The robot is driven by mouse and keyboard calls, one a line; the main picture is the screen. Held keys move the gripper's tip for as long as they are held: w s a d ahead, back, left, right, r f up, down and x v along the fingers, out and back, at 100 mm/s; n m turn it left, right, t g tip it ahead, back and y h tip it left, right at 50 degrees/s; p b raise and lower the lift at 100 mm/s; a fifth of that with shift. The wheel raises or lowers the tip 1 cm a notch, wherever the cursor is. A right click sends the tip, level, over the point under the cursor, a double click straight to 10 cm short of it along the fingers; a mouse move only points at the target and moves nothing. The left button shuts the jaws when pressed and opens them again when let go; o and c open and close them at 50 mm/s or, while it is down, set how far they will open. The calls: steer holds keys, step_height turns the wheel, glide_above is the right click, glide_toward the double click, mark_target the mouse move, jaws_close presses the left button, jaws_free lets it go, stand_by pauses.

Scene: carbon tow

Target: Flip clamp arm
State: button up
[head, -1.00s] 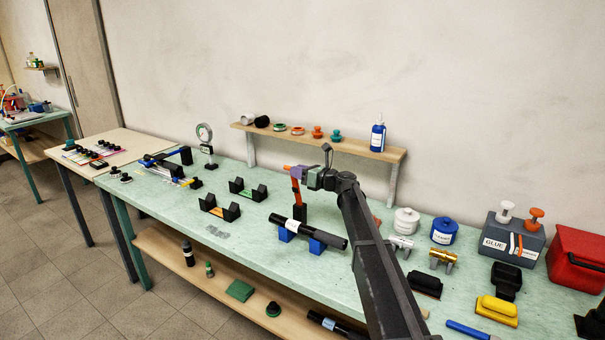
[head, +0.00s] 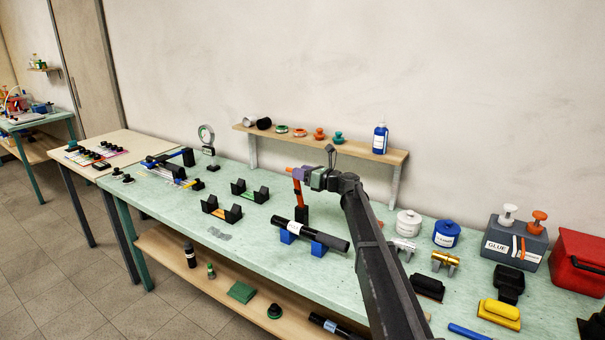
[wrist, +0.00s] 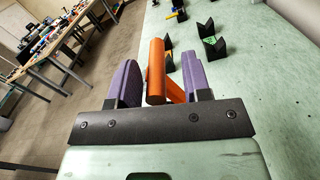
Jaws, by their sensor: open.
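The orange clamp arm (head: 297,187) stands upright on a black base (head: 302,213) near the back of the green bench, behind the black tube. Its orange bar end (wrist: 156,70) shows in the wrist view between my two purple fingers. My gripper (head: 299,173) is at the top of the clamp arm. In the wrist view my gripper (wrist: 160,72) is open, with a finger on each side of the bar. A narrow gap shows on the left and on the right, so the fingers look apart from it. The clamp's lower part is hidden in the wrist view.
The black tube (head: 322,237) rests on blue supports (head: 288,236) in front of the clamp. Black V-blocks (head: 232,212) stand to its left. A raised wooden shelf (head: 285,138) is behind. White and blue jars (head: 447,232) stand right of my arm.

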steer(key=v, duration=1)
steer(key=shift+s+d, duration=0.15)
steer(key=shift+d, duration=0.2)
steer(key=s+f+n+g+h, duration=0.3)
steer(key=s+f+n, duration=0.3)
steer(key=s+n, duration=0.3)
steer(key=s+f+n+g+h, duration=0.3)
steer(key=s+f+n, duration=0.2)
steer(key=s+n, duration=0.45)
steer(key=s+d+f+n+g+h, duration=0.1)
steer(key=s+d+f+n+h, duration=0.1)
steer(key=s, duration=0.7)
steer(key=s+d+f+n+g+h, duration=0.1)
steer(key=s+d+f+n+h, duration=0.1)
steer(key=s, duration=0.6)
steer(key=s+d+f+n+g+h, duration=0.1)
steer(key=s+d+f+n+h, duration=0.1)
steer(key=s, duration=0.7)
steer(key=d+n+h, duration=0.1)
steer(key=n+h, duration=0.1)
steer(key=h, duration=0.1)
steer(key=shift+s+d+g, duration=0.3)
steer(key=shift+d+g, duration=0.05)
steer(key=shift+g, duration=0.05)
